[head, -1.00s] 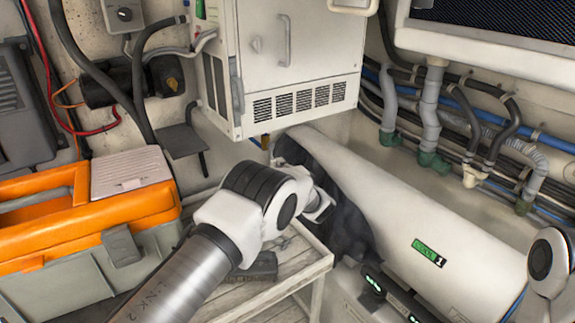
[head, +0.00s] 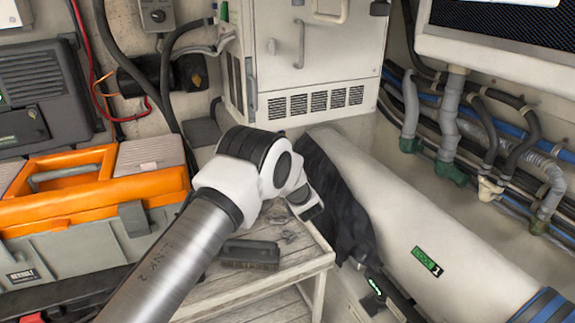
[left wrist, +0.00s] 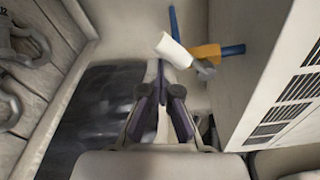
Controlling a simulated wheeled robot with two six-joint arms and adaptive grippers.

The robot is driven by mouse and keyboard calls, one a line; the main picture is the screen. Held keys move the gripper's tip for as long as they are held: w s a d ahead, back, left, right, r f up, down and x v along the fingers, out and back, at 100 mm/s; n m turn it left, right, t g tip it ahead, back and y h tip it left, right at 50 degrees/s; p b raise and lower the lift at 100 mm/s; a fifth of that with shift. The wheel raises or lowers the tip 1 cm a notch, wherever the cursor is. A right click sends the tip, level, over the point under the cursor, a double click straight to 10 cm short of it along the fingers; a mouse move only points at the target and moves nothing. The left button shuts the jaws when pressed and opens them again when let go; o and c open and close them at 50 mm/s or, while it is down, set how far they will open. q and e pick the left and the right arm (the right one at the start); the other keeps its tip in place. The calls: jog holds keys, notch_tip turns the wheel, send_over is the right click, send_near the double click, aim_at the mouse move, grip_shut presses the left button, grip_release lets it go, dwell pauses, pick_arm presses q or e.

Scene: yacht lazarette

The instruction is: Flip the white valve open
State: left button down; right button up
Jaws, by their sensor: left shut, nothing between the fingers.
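The white valve handle (left wrist: 174,50) shows in the left wrist view as a short white lever beside a yellow valve body (left wrist: 206,52) on a blue pipe (left wrist: 233,50). It is close to the cabinet's lower side. My left gripper (left wrist: 162,95) has its dark purple fingers shut and empty, just below the handle in that view, with a visible gap between them. In the head view my left arm's wrist (head: 305,203) is over the wooden stand, its fingers hidden. The valve cannot be made out there. My right gripper is out of view.
A white vented cabinet (head: 340,70) hangs beside the valve. A long white cylinder (head: 390,210) with a dark cloth (head: 345,205) lies to the right. The wooden stand (head: 225,285) holds a dark brush (head: 250,254). An orange toolbox (head: 75,205) is at left.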

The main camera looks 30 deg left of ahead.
pick_arm(q)
jog(key=s+r+p, duration=0.1)
jog(key=a+r+m+p, duration=0.1)
jog(key=r, duration=0.1)
jog(key=shift+s+a, duration=0.2)
jog(key=shift+s, duration=0.2)
jog(key=shift+r+p, duration=0.15)
jog(key=shift+p, duration=0.2)
dwell(0.4)
